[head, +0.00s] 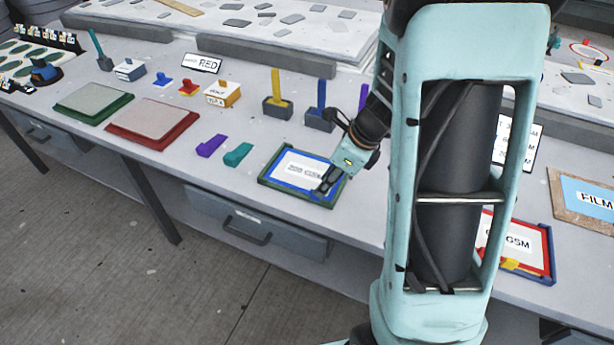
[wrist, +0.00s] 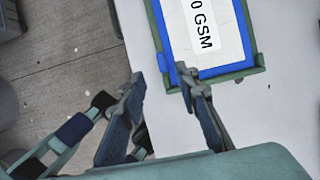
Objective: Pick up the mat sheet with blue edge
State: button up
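The mat sheet with blue edge (head: 297,169) lies flat in a green-rimmed tray (head: 262,181) near the table's front edge, with a white printed label on it. In the wrist view the sheet (wrist: 205,35) shows at the top, its label ending in "GSM". My gripper (head: 325,184) is over the right front part of the tray in the head view and covers some of it. In the wrist view my gripper (wrist: 161,77) is open, its fingers apart with nothing between them. One fingertip is near the tray's corner; whether it touches cannot be told.
A red-edged GSM sheet (head: 535,250) lies to the right, partly behind my arm, near a FILM board (head: 585,197). Purple (head: 211,145) and teal (head: 238,154) blocks lie left of the tray. Red (head: 150,123) and green (head: 93,102) trays are further left.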

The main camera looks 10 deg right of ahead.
jog(key=b+x, duration=0.1)
jog(key=x, duration=0.3)
jog(key=shift+w+f, duration=0.3)
grip_shut()
